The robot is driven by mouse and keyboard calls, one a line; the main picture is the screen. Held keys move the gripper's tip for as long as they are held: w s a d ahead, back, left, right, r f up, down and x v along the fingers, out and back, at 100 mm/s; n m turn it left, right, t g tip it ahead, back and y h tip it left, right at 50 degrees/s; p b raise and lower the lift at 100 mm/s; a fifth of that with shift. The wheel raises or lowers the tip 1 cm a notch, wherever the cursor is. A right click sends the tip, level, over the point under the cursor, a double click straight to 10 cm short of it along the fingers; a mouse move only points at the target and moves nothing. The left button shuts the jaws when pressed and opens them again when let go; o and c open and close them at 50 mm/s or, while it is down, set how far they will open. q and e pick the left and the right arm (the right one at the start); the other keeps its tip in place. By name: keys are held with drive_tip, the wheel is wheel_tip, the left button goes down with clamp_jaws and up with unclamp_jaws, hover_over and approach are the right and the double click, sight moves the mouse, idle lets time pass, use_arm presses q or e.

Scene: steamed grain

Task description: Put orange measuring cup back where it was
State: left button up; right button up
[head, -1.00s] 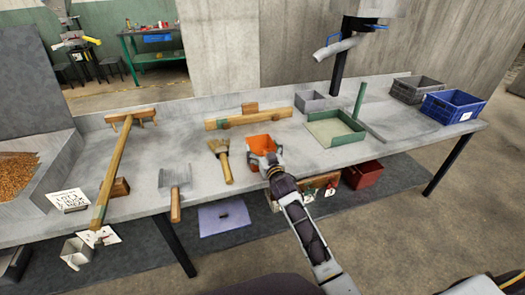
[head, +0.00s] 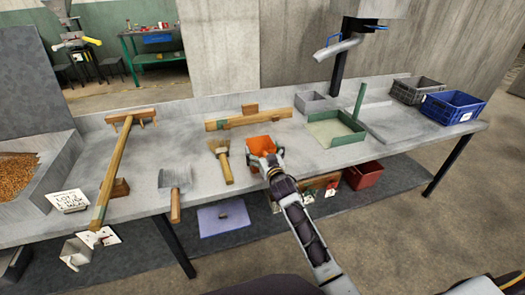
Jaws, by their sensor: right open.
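The orange measuring cup (head: 262,144) sits on the grey table, near its front edge and right of the brush. My right gripper (head: 266,160) is open at the cup's near side, with its fingers close against it. The gripper hides part of the cup's front, and I cannot tell whether they touch. My left gripper is not in view.
Left of the cup lie a brush (head: 222,163), a metal scoop (head: 174,180) and a long wooden rake (head: 115,165). A wooden bar (head: 247,120) lies behind. A green tray (head: 335,128) stands to the right, with black (head: 416,90) and blue (head: 453,105) crates beyond.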

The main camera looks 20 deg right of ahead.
sight(265, 154)
drive_tip(key=shift+r, duration=0.1)
drive_tip(key=shift+s, duration=0.8)
drive_tip(key=shift+s+d+p, duration=0.1)
drive_tip(key=shift+s+p, duration=0.2)
drive_tip(key=shift+s, duration=1.85)
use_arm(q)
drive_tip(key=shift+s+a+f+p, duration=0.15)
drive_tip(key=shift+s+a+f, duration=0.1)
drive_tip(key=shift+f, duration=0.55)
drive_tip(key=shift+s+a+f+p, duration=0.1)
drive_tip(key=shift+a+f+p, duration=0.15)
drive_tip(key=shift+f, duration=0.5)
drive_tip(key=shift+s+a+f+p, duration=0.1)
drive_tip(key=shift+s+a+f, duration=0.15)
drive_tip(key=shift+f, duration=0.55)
use_arm(e)
drive_tip(key=s, duration=0.6)
drive_tip(key=shift+d, duration=0.15)
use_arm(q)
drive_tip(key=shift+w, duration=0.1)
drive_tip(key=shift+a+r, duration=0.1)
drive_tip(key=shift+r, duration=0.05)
